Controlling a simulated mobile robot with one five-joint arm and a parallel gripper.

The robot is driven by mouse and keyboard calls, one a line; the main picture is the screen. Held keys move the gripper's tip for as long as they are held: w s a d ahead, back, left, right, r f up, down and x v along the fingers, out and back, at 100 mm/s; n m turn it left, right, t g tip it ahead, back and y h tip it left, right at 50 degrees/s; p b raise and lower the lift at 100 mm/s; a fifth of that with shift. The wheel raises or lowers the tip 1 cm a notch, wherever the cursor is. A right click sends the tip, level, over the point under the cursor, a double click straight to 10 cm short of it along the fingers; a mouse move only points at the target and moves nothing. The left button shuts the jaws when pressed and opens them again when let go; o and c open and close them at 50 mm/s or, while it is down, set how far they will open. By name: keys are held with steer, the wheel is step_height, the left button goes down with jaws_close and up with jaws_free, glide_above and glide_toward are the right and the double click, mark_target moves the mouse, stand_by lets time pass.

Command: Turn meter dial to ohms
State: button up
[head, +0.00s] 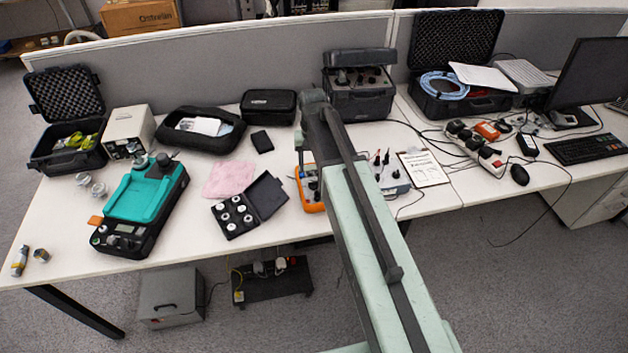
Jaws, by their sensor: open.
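An orange-edged meter (309,197) lies on the white table near its front edge, at the middle of the head view. My raised arm crosses in front of it and hides its right part. Its dial and markings are too small and too covered to read. My arm comes up from the bottom right to a dark joint over the table's back half.
An open black case of round weights (237,215) and a pink cloth (229,179) lie left of the meter. A clipboard (422,168) lies right of my arm. A teal-and-black device (143,205) stands further left. Bare table (300,228) shows along the front edge.

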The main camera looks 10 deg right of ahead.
mark_target(313, 182)
step_height(313, 182, down, 8)
steer(key=b, duration=0.8)
steer(key=shift+r, duration=0.1)
jaws_close()
